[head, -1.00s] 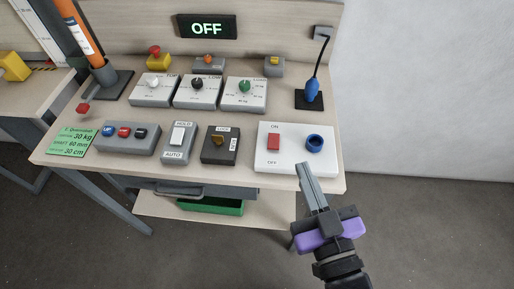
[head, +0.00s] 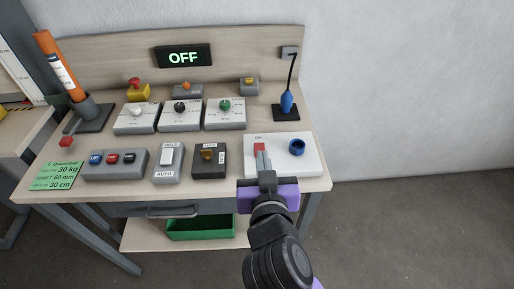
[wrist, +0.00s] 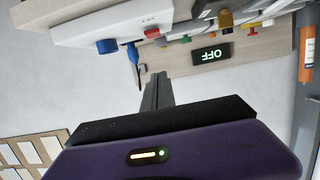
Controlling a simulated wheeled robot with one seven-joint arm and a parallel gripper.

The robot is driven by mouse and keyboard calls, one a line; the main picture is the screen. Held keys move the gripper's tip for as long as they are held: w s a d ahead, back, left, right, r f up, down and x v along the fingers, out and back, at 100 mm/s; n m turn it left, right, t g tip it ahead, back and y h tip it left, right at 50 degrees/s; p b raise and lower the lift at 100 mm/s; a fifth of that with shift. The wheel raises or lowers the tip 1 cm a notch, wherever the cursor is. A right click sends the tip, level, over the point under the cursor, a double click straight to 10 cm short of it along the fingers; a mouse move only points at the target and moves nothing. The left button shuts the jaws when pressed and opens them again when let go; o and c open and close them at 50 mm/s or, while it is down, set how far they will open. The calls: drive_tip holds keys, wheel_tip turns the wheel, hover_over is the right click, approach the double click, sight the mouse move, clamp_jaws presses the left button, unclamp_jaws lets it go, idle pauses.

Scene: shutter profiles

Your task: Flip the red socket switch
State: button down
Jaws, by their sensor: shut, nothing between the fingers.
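The red socket switch (head: 259,147) sits on the left part of a white panel (head: 309,167) with an ON label above it. In the head view my gripper (head: 262,148) overlaps the switch's lower part; whether it touches cannot be told. In the wrist view, which is upside down, the red switch (wrist: 152,33) shows apart from the shut fingers (wrist: 158,80). My gripper is shut and empty. The OFF label is hidden behind my gripper. A blue round socket (head: 297,147) is right of the switch.
A blue plug (head: 287,102) on a black cable stands behind the panel. A lock switch box (head: 208,160) and a hold/auto switch (head: 169,162) are to the left. A display (head: 183,57) reads OFF. A green bin (head: 200,228) is on the lower shelf.

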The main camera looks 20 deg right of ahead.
drive_tip(key=p, duration=0.2)
hover_over(260, 148)
drive_tip(key=s, duration=0.1)
drive_tip(key=shift+s+a+f, duration=0.1)
drive_tip(key=shift+a+f, duration=0.05)
drive_tip(key=shift+f, duration=0.4)
drive_tip(key=shift+a+f, duration=0.1)
drive_tip(key=shift+f, duration=0.45)
wheel_tip(260, 148, down, 3)
drive_tip(key=shift+s+a+r, duration=0.1)
drive_tip(key=shift+s, duration=0.05)
drive_tip(key=shift+f, duration=0.7)
